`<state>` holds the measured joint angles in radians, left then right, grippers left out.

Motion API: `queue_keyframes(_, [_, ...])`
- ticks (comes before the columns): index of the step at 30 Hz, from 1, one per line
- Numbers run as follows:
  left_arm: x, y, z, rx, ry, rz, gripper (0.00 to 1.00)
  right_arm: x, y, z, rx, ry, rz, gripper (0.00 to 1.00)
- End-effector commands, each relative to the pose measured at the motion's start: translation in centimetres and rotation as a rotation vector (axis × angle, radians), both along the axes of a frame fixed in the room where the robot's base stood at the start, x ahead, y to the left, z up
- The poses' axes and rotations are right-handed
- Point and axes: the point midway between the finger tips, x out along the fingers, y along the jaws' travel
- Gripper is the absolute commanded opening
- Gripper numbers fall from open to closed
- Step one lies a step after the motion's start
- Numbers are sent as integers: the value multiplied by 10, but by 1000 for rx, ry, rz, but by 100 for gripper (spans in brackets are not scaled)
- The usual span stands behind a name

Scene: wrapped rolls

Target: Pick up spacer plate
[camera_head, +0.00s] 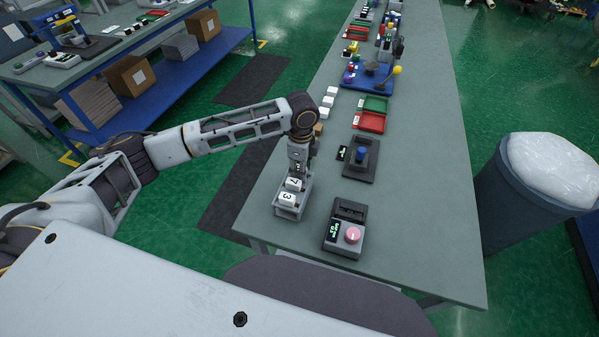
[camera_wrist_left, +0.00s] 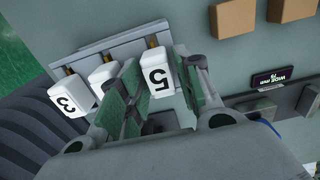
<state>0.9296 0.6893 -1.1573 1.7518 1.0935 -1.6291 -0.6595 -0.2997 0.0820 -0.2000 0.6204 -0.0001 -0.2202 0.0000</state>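My left gripper (camera_head: 299,168) points down over the back end of a small grey tray (camera_head: 304,203) at the near left of the table. White numbered rolls marked 7 (camera_head: 293,184) and 3 (camera_head: 287,198) stand in the tray in front of it. In the left wrist view its green-padded fingers (camera_wrist_left: 158,92) stand on either side of a white roll marked 5 (camera_wrist_left: 157,76). Whether the pads press on that roll is unclear. I cannot pick out a spacer plate in either view. My right gripper is out of view.
A grey device with a pink button (camera_head: 352,235) stands right of the tray. Behind it are a black base with a blue knob (camera_head: 361,156) and red (camera_head: 370,121) and green (camera_head: 375,104) trays. The table's right side is clear. A bin (camera_head: 545,190) stands beyond that edge.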

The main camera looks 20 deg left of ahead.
Motion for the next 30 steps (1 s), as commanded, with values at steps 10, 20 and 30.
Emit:
queue_keyframes(10, [0, 0, -5, -1, -1, 0, 34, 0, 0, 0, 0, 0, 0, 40])
queue_keyframes(20, [0, 0, -5, -1, -1, 0, 18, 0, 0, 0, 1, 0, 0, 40])
queue_keyframes(30, [0, 0, -4, -1, -2, 0, 0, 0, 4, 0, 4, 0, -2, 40])
